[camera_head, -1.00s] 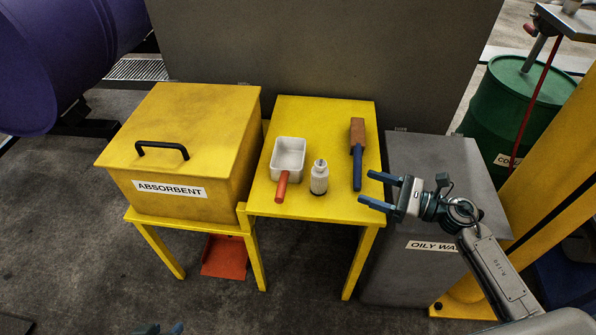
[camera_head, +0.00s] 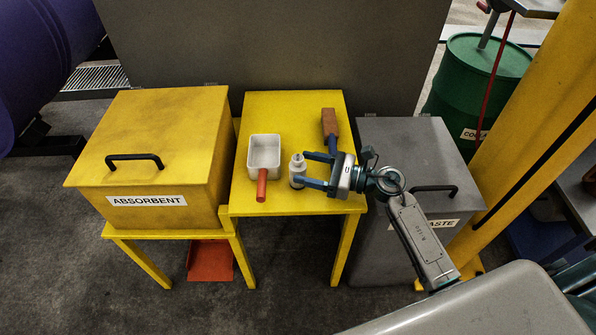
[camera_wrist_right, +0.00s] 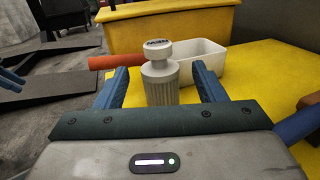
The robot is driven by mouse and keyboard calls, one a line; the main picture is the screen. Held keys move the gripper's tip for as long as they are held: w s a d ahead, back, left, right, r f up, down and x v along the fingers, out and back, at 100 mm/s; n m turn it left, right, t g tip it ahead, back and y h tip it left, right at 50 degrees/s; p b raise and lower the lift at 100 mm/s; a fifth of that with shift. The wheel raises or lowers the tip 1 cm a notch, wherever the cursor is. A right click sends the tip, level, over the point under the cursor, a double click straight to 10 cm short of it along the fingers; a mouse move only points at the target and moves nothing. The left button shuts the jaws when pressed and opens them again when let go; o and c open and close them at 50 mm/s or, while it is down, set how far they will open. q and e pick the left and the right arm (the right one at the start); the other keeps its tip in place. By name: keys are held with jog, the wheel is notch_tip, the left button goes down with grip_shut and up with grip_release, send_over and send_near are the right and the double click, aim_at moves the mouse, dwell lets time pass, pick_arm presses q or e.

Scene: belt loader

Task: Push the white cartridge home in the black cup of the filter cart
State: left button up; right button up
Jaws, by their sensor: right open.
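The white cartridge (camera_head: 297,166) stands upright on the yellow table near its front edge. In the right wrist view the cartridge (camera_wrist_right: 161,82) shows a ribbed body, a narrow neck and a round cap. My right gripper (camera_head: 300,169) is open, with one finger on each side of the cartridge; I cannot tell whether they touch it. The cartridge's foot is hidden in the right wrist view. Blue prongs at that view's left edge may be my left gripper (camera_wrist_right: 11,82); its state is unclear. I cannot make out the black cup or the filter cart.
A white scoop (camera_head: 264,152) with a red handle lies just left of the cartridge. A brush (camera_head: 329,124) with a blue handle lies behind the gripper. The yellow absorbent bin (camera_head: 160,130) stands left, the grey waste bin (camera_head: 405,140) right. A green drum (camera_head: 475,85) stands behind.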

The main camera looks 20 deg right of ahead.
aim_at(298, 166)
jog(key=shift+x, duration=1.5)
jog(key=shift+f, duration=0.1)
jog(key=c, duration=1.1)
